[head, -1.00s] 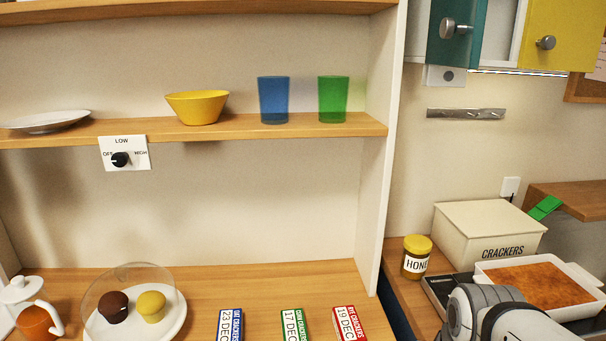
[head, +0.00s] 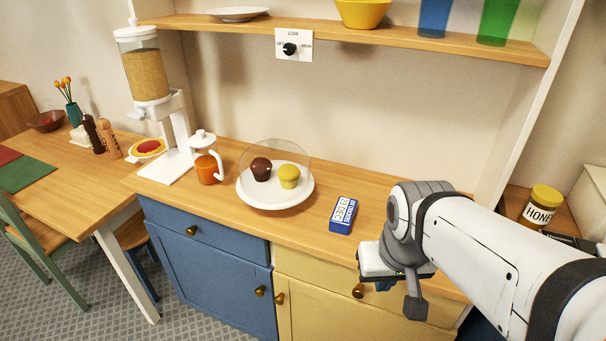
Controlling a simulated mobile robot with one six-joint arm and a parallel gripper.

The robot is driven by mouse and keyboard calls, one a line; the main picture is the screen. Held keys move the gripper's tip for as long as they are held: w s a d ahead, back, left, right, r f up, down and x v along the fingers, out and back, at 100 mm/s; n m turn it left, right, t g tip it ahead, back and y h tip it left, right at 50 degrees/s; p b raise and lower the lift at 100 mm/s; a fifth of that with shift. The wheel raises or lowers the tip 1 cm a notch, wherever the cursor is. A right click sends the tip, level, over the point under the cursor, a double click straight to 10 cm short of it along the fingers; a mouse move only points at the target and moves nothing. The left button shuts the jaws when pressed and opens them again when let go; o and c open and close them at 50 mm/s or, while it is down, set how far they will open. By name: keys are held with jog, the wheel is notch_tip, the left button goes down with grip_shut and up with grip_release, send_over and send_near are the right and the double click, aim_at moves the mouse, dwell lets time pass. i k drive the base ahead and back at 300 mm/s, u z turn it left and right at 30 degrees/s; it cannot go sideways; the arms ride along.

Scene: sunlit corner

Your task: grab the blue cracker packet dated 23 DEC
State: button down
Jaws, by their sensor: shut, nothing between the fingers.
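The blue cracker packet (head: 343,214) lies on the wooden counter, right of the plate of muffins. Its white label reads 23 DEC, turned sideways. My gripper (head: 398,278) is at the end of my arm, in front of the counter edge, to the right of and nearer than the packet. It is apart from the packet, shut and empty; its fingertips are partly hidden by its own body.
A glass dome covers two muffins on a white plate (head: 275,201). An orange pot (head: 208,168) and a cereal dispenser (head: 147,80) stand further left. A honey jar (head: 540,207) is at the right. My arm hides the counter right of the packet.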

aim_at(342, 217)
jog(key=z, duration=2.15)
jog(key=k, duration=1.1)
jog(key=u, duration=1.75)
jog(key=i, duration=1)
jog(key=u, duration=0.1)
